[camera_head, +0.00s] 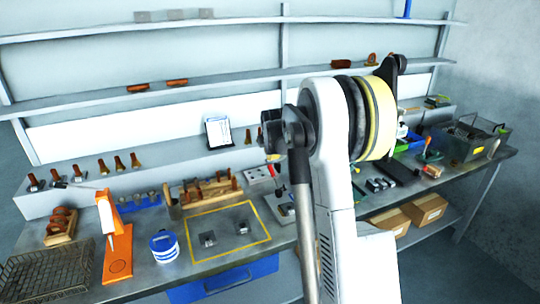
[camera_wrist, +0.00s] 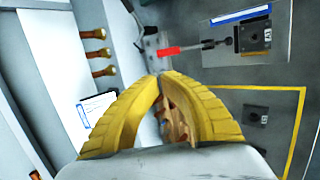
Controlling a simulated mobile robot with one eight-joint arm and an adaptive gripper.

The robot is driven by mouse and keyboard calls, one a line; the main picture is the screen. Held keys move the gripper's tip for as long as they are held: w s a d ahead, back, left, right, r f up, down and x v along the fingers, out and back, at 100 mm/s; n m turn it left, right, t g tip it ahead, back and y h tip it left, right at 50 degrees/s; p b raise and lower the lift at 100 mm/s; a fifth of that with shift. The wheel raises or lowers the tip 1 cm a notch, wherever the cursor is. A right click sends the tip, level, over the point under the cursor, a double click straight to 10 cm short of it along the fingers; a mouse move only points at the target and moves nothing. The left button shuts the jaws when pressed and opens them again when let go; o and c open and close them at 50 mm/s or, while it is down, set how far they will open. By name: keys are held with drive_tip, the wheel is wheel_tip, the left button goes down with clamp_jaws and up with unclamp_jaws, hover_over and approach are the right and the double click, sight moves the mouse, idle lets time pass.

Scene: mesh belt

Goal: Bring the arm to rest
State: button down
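My arm stands raised in the middle of the head view, over the front edge of the workbench (camera_head: 195,265). My gripper (camera_wrist: 160,76) shows in the wrist view as two yellow curved fingers whose tips meet. It looks shut, with nothing held at the tips. Brown wooden parts show through the gap between the fingers, and they seem to lie beyond the gripper. In the head view my arm hides the gripper, or nearly all of it.
An orange stand (camera_head: 117,263), a blue-and-white tub (camera_head: 164,246) and a wire basket (camera_head: 47,277) stand left of my arm. A wooden rack (camera_head: 205,190) sits behind the yellow-outlined area. A tablet (camera_head: 218,132) leans behind. A dark crate (camera_head: 462,143) is far right.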

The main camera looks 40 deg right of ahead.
drive_tip(key=shift+a, duration=0.1)
idle(0.3)
drive_tip(key=s+a+r+m+y+b, duration=0.1)
drive_tip(key=s+a+r+m+b, duration=0.15)
drive_tip(key=s+a, duration=0.6)
drive_tip(key=s+a+r+m+y+b, duration=0.1)
drive_tip(key=s+a+r+m+b, duration=0.25)
drive_tip(key=a, duration=0.85)
drive_tip(key=s+a+f+m+y+b, duration=0.1)
drive_tip(key=s+a+f+m, duration=0.3)
drive_tip(key=s+a, duration=0.3)
drive_tip(key=s+a+f+m+y+b, duration=0.1)
drive_tip(key=s+a+f+m, duration=0.3)
drive_tip(key=s, duration=1.2)
drive_tip(key=a+f, duration=0.1)
drive_tip(key=a, duration=0.3)
drive_tip(key=shift+f+m+t+b, duration=0.3)
drive_tip(key=shift+t, duration=0.1)
